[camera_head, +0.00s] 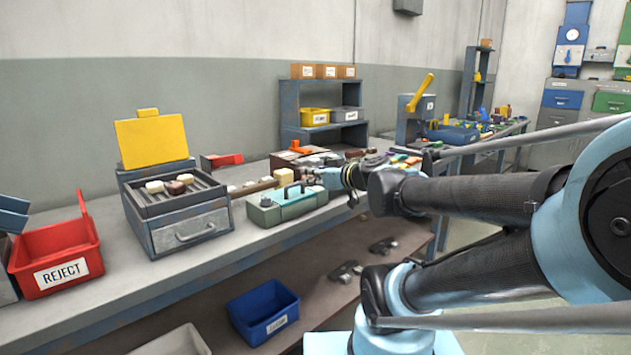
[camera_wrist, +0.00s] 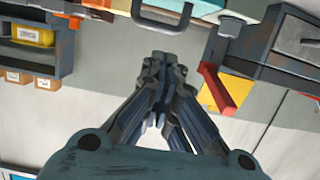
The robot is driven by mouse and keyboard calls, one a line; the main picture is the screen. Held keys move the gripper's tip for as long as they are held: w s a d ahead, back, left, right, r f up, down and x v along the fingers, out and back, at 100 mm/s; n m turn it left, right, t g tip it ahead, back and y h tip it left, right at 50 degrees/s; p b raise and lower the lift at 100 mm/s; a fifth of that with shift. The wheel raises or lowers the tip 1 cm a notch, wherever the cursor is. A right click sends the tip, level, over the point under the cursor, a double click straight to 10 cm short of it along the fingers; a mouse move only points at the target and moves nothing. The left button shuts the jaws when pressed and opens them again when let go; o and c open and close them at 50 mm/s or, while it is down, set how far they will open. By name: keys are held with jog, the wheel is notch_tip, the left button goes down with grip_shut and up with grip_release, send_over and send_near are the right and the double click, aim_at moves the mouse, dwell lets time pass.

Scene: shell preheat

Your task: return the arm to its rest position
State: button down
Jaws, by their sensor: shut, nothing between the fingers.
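My gripper (camera_head: 322,176) is at the end of my arm, which reaches in from the right over the workbench (camera_head: 95,290). In the head view it is small and hangs just right of the grey-green box with a handle (camera_head: 288,203); contact cannot be told. In the wrist view my gripper (camera_wrist: 163,62) shows its dark fingers brought together, shut, with nothing seen between them. Part of the bench behind the gripper is hidden by my arm in the head view.
A grey heater with a drawer (camera_head: 190,230) and raised yellow lid (camera_head: 152,141) stands left, with several small blocks on its rack. A red REJECT bin (camera_head: 60,255) is farther left. A shelf unit (camera_head: 290,105) stands behind. A blue bin (camera_head: 262,312) sits below the bench.

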jog(key=s+d+f+m+g+h, duration=0.2)
jog(key=s+d+f+g+h, duration=0.25)
jog(key=s+f, duration=0.55)
jog(key=s+d+f+m+g+h, duration=0.4)
jog(key=s+d+f+m+h, duration=0.2)
jog(key=d+f, duration=0.3)
jog(key=d, duration=0.4)
jog(key=shift+s+f+g, duration=0.25)
jog(key=shift+f+g, duration=0.1)
jog(key=shift+w+f, duration=0.2)
jog(key=shift+w, duration=0.2)
